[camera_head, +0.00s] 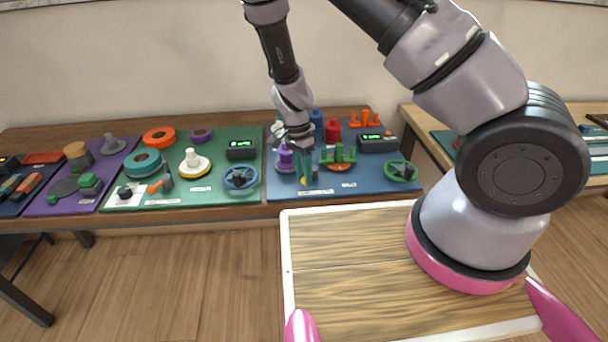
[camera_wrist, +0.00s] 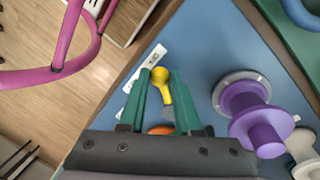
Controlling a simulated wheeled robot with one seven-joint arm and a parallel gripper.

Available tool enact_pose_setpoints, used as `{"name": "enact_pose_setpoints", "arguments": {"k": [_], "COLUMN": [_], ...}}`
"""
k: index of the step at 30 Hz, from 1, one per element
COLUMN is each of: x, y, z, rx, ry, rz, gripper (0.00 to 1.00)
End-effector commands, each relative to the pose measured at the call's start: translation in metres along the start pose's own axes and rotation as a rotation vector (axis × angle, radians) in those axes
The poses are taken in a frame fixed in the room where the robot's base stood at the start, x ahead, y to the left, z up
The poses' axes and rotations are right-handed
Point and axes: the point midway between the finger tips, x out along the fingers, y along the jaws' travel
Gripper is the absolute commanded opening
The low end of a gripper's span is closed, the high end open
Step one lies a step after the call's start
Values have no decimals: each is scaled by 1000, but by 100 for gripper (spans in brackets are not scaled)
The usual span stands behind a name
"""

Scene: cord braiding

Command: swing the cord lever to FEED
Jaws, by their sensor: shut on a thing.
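The cord lever (camera_wrist: 160,75) shows in the wrist view as a yellow round knob on a short yellow arm, with a grey part behind it. In the head view only a small yellow bit of the lever (camera_head: 303,181) shows below my fingers. My gripper (camera_wrist: 162,79) has its two green fingers on either side of the yellow lever and is shut on it. In the head view my gripper (camera_head: 305,172) is low over the front of the blue mat (camera_head: 375,184). The lever's pivot is mostly hidden by the gripper. The white label (camera_wrist: 152,62) beside it is too small to read.
A purple spool (camera_wrist: 252,115) stands close to the right of my fingers in the wrist view. A green pronged holder (camera_head: 338,155), a red spool (camera_head: 332,131), a dark display box (camera_head: 377,143) and a green handwheel (camera_head: 401,171) stand to the right in the head view.

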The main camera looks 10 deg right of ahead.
Motion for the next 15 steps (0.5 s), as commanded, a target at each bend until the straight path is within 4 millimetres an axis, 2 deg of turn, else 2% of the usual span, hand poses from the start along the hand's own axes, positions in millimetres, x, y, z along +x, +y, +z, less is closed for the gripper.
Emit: {"name": "enact_pose_setpoints", "arguments": {"k": [8, 15], "x": [1, 2], "y": [5, 13], "z": [-2, -8], "rx": [-92, -276], "ry": [16, 53], "rz": [-1, -2], "gripper": [0, 0]}}
